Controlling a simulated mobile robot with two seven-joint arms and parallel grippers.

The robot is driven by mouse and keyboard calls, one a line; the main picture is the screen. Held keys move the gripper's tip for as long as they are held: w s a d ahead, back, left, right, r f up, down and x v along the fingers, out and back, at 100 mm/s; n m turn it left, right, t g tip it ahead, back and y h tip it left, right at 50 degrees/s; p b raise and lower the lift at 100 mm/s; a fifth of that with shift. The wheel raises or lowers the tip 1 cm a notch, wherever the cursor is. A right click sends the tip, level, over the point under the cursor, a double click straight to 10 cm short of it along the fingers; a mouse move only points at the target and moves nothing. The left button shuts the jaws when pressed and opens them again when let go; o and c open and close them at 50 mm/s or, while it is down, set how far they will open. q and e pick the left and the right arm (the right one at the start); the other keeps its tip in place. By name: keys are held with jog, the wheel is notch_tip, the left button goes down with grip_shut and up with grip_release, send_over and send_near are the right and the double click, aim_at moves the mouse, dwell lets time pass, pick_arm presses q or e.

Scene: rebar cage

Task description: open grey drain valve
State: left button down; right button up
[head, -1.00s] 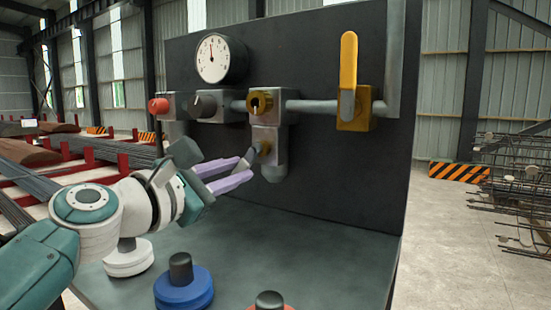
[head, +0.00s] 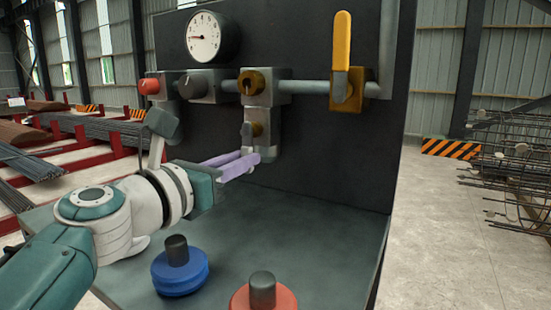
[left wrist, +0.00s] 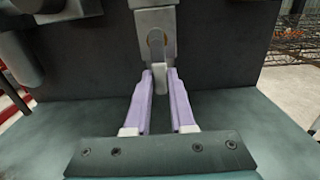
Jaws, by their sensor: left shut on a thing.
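The grey drain valve is a small grey lever (head: 247,133) on a brass stem (head: 257,129), low on the pipework of the dark panel. The lever hangs about straight down. My left gripper (head: 247,160) is shut on its lower end, with the pale purple fingers either side of it. In the left wrist view the lever (left wrist: 159,79) shows between the fingertips (left wrist: 161,82), below the brass stem (left wrist: 156,39). The fingers hide part of the lever's tip. My right gripper is not in view.
Above are a pressure gauge (head: 211,37) with its needle pointing left, a red knob (head: 149,86), a dark knob (head: 188,86), a brass fitting (head: 250,82) and an upright yellow lever (head: 342,42). Blue (head: 180,273) and red (head: 262,297) discs with dark posts stand on the bench.

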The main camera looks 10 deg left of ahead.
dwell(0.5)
pick_arm(q)
jog(key=c, duration=0.8)
grip_release()
jog(key=shift+o, duration=0.2)
jog(key=shift+s, duration=0.1)
jog(key=b+v, duration=0.2)
jog(key=v, duration=0.7)
jog(key=shift+s+a+b, duration=0.1)
jog(key=shift+s+b, duration=0.2)
jog(key=shift+b, duration=0.05)
